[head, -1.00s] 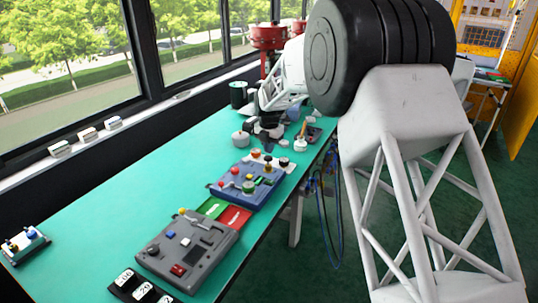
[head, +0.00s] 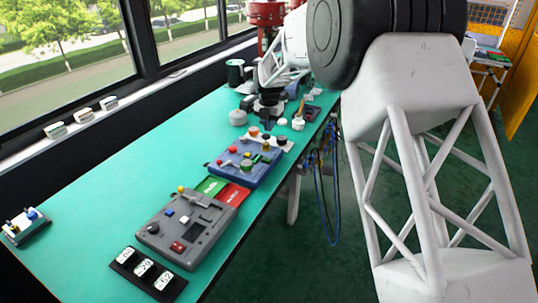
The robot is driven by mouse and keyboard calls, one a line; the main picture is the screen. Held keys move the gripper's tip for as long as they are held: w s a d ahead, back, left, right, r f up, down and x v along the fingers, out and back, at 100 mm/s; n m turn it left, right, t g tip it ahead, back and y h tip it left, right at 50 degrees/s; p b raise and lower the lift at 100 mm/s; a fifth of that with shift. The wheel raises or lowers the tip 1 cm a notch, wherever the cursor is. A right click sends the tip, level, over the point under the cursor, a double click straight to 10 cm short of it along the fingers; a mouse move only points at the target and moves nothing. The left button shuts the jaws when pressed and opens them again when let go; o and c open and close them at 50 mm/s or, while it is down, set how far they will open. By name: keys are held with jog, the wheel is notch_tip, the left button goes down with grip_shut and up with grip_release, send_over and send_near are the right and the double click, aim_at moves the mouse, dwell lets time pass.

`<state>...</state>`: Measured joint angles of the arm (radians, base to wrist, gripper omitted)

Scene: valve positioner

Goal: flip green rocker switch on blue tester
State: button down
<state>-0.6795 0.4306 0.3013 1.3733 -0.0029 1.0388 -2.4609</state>
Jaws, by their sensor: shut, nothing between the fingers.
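The blue tester (head: 232,172) lies on the green table, beyond the grey tester. It carries small red, green and dark controls. A small green part (head: 247,164) sits near its middle; at this size I cannot tell whether it is the rocker switch or which way it is tipped. My gripper (head: 267,122) is dark and points down over the table beyond the blue tester's far edge. It is shut and empty, apart from the blue tester. Its fingertips are small and hard to make out.
A grey tester (head: 205,243), green card (head: 210,186) and red card (head: 233,194) lie nearer. A black block with white number plates (head: 147,271) is in front. A grey round part (head: 238,117) stands left of my gripper.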

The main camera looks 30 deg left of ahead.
aim_at(269, 160)
jog(key=shift+f, duration=0.1)
notch_tip(269, 160, down, 14)
jog(key=shift+r, duration=0.1)
dwell(0.8)
